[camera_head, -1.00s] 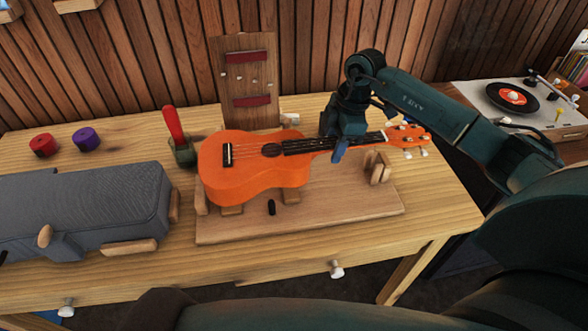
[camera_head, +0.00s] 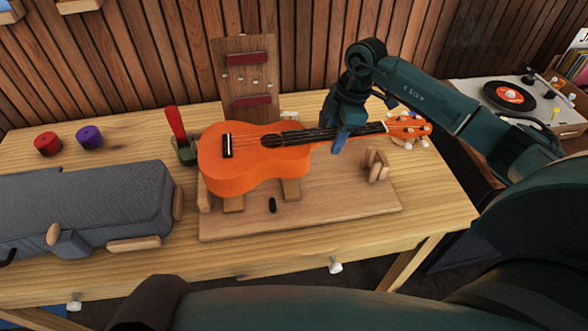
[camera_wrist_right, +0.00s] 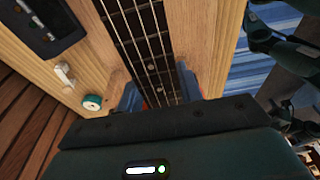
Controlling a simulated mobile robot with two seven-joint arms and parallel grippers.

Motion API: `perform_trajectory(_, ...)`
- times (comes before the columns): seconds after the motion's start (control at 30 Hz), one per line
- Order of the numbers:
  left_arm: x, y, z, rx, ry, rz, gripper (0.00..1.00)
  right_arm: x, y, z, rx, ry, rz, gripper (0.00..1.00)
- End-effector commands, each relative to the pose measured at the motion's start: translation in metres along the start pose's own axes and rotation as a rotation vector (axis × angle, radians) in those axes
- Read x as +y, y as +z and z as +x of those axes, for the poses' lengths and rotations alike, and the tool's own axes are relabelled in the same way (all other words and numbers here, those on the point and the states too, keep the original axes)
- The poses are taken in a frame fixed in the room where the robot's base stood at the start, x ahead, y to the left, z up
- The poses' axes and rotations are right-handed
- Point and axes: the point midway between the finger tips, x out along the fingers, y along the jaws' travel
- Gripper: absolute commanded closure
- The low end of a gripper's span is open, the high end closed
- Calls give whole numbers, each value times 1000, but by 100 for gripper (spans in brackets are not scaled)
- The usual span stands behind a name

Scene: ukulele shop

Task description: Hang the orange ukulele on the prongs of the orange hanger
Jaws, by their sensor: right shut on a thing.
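The orange ukulele (camera_head: 240,178) lies roughly level above a wooden work cradle (camera_head: 330,210), body to the left and headstock to the right. My right gripper (camera_head: 340,138) is shut around its neck from above. In the right wrist view, the dark fretboard and strings (camera_wrist_right: 145,40) run between the blue fingertips (camera_wrist_right: 150,97). The body is over the cradle's support blocks; I cannot tell whether it is fully clear of them. The orange hanger and its prongs are not in view. My left gripper is not in view.
A grey case (camera_head: 90,205) lies on the left of the wooden table (camera_head: 440,205). A red-handled tool (camera_head: 176,123), red and purple rolls (camera_head: 89,137) and an upright wooden board (camera_head: 248,80) stand near the ukulele. A record player (camera_head: 505,95) is at the right.

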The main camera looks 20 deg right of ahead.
Motion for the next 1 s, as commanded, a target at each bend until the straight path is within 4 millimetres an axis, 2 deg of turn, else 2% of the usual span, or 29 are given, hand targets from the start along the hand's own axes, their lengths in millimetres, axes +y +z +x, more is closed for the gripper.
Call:
perform_trajectory(0.03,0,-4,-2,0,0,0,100,0,-2,-6,2,3,-1,100)
perform_trajectory(0.3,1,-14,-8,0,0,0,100,0,-4,-19,2,3,-1,100)
perform_trajectory(0.73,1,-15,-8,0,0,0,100,0,-8,-38,3,2,-1,100)
perform_trajectory(1.0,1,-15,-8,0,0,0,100,0,-9,-40,2,2,-1,100)
